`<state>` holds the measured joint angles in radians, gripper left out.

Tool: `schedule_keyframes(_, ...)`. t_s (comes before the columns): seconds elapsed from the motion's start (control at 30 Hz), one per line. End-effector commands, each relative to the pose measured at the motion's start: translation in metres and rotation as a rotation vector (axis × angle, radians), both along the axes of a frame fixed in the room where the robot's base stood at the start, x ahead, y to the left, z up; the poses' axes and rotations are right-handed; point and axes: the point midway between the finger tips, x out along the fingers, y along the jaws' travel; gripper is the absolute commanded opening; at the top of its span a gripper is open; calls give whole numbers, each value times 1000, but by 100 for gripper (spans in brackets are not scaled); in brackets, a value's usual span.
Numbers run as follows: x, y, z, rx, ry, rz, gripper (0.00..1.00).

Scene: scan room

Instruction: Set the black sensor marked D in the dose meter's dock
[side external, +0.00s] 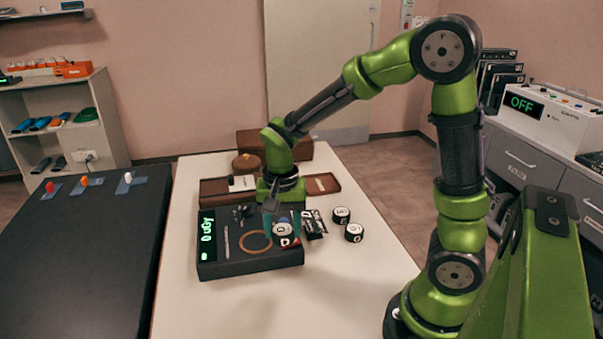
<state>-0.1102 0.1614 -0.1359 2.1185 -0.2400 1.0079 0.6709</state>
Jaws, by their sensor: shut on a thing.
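The dose meter (241,262) is a low black box on the white table, with a green lit display (207,238) on its left side. My gripper (283,220) points down over the right part of the box and is shut on a small black sensor (285,230) with a white face. The mark on that sensor is too small to read surely. A tan ring (256,242) lies on the box just left of the held sensor.
Two black-and-white round pieces (341,214) (354,232) stand right of the box, near dark packets (315,224). A brown tray (213,191) and brown case (305,147) lie behind. The table's front is clear.

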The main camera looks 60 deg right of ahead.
Motion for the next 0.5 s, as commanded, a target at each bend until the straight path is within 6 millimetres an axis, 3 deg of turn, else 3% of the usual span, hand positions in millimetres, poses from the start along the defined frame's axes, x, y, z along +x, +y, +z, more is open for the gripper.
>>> schedule_keyframes(0.1,33,-1,-4,-1,1,0,19)
schedule_keyframes(0.2,53,-1,-6,0,1,-1,19)
schedule_keyframes(0.5,82,-2,-9,0,0,1,19)
